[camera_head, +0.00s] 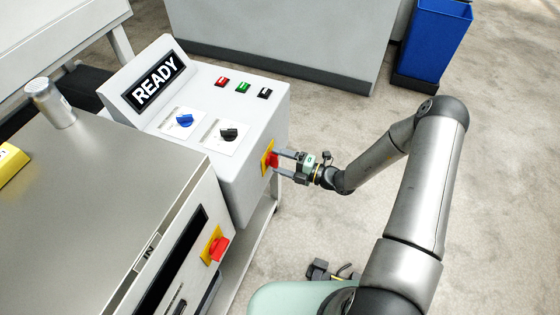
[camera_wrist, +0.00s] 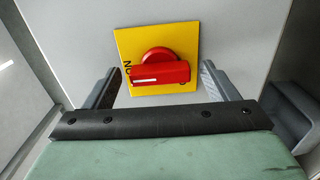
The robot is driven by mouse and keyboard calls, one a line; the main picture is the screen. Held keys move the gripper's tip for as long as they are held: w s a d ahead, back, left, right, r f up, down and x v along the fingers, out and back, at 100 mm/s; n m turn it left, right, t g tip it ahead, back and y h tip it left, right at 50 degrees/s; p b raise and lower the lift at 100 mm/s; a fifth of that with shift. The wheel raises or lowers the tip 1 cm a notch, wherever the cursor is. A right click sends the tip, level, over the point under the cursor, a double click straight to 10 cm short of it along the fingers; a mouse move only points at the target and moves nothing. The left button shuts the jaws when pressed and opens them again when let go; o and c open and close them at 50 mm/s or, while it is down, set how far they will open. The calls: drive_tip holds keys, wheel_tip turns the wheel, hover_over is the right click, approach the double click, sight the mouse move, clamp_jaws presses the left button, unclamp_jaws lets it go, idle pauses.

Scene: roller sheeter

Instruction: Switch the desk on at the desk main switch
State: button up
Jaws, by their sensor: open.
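The desk main switch is a red rotary handle (camera_wrist: 160,71) on a yellow plate (camera_wrist: 158,38), on the side face of the grey desk (camera_head: 236,165). It also shows in the head view (camera_head: 272,160). In the wrist view the handle lies level, its white line horizontal. Letters reading "ON", turned sideways, sit at its left end; a partly hidden mark sits at lower right. My gripper (camera_head: 284,164) is open in front of the switch, also seen in the wrist view (camera_wrist: 161,68). One finger is on each side of the handle, with gaps; no contact shows.
The desk display (camera_head: 156,81) reads "READY". Blue (camera_head: 184,120) and black (camera_head: 229,134) knobs and several push buttons are on the desk top. A second red switch (camera_head: 217,247) on yellow is on the machine at lower left. Open floor lies to the right.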

drive_tip(key=b+v, duration=0.1)
drive_tip(key=v, duration=1.6)
drive_tip(key=shift+b, duration=0.3)
drive_tip(key=s+a+r+n+g+h+p, duration=0.1)
drive_tip(key=s+a+r+n+g+h, duration=0.2)
drive_tip(key=s+r+n+g, duration=0.5)
drive_tip(key=s+a+r+n+g+h+p, duration=0.1)
drive_tip(key=a+r+n+g+h, duration=0.3)
drive_tip(key=n, duration=0.8)
drive_tip(key=s+d+r+n+t+h, duration=0.2)
drive_tip(key=s+r+n+h, duration=0.2)
drive_tip(key=n, duration=0.6)
drive_tip(key=s+d+r+n+t+h+p, duration=0.1)
drive_tip(key=s+d+r+n+t+h, duration=0.1)
drive_tip(key=s+r+n+h, duration=0.3)
drive_tip(key=shift+s+d+r+n+t, duration=0.4)
drive_tip(key=shift+s+r+n+t, duration=0.3)
drive_tip(key=shift+r+n, duration=1.95)
drive_tip(key=shift+w+f+n, duration=0.15)
drive_tip(key=shift+f+n, duration=0.2)
